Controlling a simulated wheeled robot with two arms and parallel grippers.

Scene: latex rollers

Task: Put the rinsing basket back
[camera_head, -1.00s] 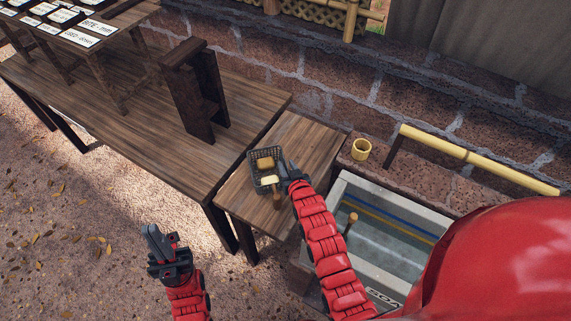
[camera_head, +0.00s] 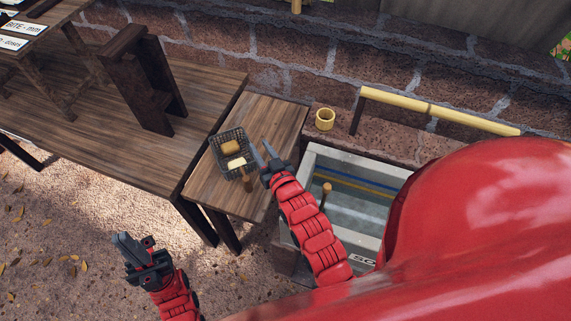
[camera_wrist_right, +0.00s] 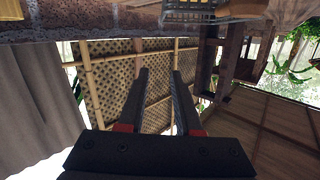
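The dark mesh rinsing basket (camera_head: 219,138) stands upright on the small wooden side table (camera_head: 275,120), near its left edge. It holds a tan block, a pale block and a wooden-handled item. My right gripper (camera_head: 263,151) is just right of the basket and apart from it, above the table. In the right wrist view its two fingers (camera_wrist_right: 155,95) stand apart with nothing between them. Part of the basket shows at the top edge there (camera_wrist_right: 205,16). My left gripper (camera_head: 126,246) hangs over the ground at the lower left, holding nothing visible; its finger gap is unclear.
A stone sink (camera_head: 312,158) with water and a wooden-handled tool (camera_head: 326,192) lies right of the table. A yellow cup (camera_head: 325,120) and a bamboo pole (camera_head: 440,111) are behind it. A larger table (camera_head: 90,105) with a dark wooden stand (camera_head: 140,85) adjoins at left.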

